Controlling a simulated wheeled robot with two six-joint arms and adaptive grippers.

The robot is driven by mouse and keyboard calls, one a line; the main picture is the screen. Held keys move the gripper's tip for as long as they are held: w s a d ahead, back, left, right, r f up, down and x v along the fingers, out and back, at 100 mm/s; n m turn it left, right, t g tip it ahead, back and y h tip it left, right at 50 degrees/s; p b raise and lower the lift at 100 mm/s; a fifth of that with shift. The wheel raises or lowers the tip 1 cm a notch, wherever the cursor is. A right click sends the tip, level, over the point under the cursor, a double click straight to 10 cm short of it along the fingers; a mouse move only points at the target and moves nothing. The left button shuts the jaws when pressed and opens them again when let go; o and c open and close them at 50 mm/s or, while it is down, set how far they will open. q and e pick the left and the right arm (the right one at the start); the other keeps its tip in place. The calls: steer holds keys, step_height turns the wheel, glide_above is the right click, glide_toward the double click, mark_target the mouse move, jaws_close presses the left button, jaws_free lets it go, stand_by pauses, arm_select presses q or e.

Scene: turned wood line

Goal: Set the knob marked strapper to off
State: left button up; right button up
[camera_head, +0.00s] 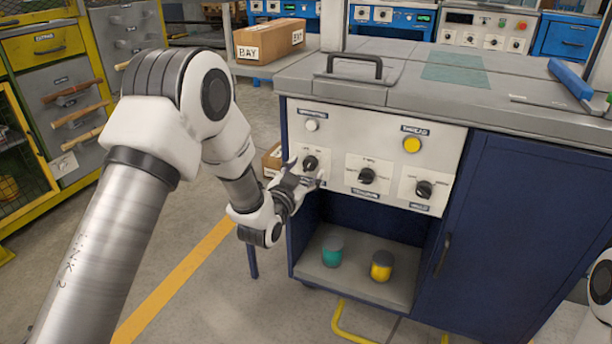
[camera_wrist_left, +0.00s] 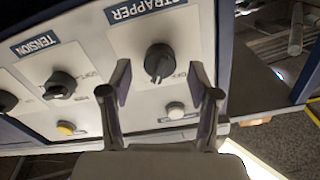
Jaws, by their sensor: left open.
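The strapper knob (camera_head: 310,162) is the black leftmost knob in the lower row of the pale panel (camera_head: 338,130) in the head view. The left wrist view shows the same knob (camera_wrist_left: 160,62) with a raised grip ridge, near the word STRAPPER (camera_wrist_left: 147,12). Small marks around it are too blurred to read surely. My left gripper (camera_head: 302,183) is at the panel just below and beside the knob. In the left wrist view its fingers (camera_wrist_left: 161,86) are open, apart on either side of the knob's line; contact cannot be told. My right gripper is out of view.
Two similar black knobs, the tension knob (camera_head: 367,176) and another (camera_head: 424,189), sit to the right. A white button (camera_head: 312,125) and a yellow button (camera_head: 411,145) are above. A handle (camera_head: 354,60) stands on the bench top. The open shelf (camera_head: 345,280) holds two small cups.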

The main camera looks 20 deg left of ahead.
arm_select(q)
steer(key=shift+w, duration=0.5)
steer(key=c, duration=1.1)
steer(key=shift+c, duration=0.2)
